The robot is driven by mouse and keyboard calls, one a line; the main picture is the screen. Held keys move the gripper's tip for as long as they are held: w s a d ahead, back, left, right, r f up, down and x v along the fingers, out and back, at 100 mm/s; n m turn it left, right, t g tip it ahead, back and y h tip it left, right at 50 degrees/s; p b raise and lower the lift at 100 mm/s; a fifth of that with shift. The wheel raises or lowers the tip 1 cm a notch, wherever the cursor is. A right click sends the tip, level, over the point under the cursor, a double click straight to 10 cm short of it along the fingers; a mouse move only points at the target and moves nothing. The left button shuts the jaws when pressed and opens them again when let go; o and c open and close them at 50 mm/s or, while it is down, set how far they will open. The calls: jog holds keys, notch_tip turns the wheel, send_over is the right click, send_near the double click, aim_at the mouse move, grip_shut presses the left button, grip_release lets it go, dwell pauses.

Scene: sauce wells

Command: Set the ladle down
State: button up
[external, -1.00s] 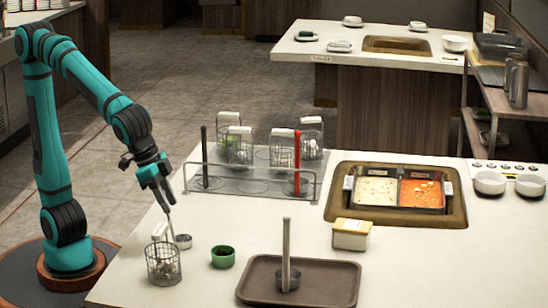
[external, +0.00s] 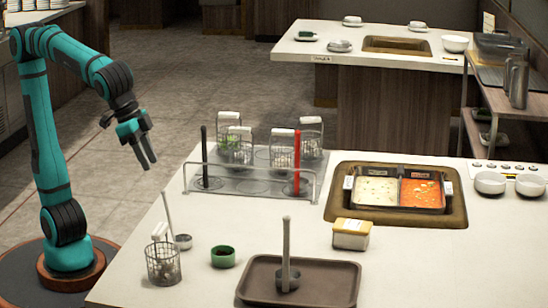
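A small ladle (external: 183,241) with a thin pale handle rests on the white counter, its bowl down and its handle leaning up to the left. It is between a wire basket and a green cup. My gripper (external: 149,167) is open and empty, above and to the left of the ladle handle and clear of it. Another ladle (external: 287,277) stands with its handle upright on the brown tray (external: 340,272).
A wire basket (external: 163,264) and a green cup (external: 223,257) stand near the ladle. Behind is a rack (external: 250,185) with baskets and black and red handles. A two-part sauce well (external: 400,189) and a yellow tub (external: 351,234) are to the right.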

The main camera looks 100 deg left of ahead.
jog(key=shift+r, duration=0.15)
jog(key=s+a+r+t, duration=0.3)
jog(key=a+r+t, duration=0.1)
jog(key=a, duration=0.4)
jog(key=s+a+r+t, duration=0.4)
jog(key=a, duration=0.4)
jog(key=s+a+r+t, duration=0.4)
jog(key=a, duration=0.4)
jog(key=shift+t, duration=0.4)
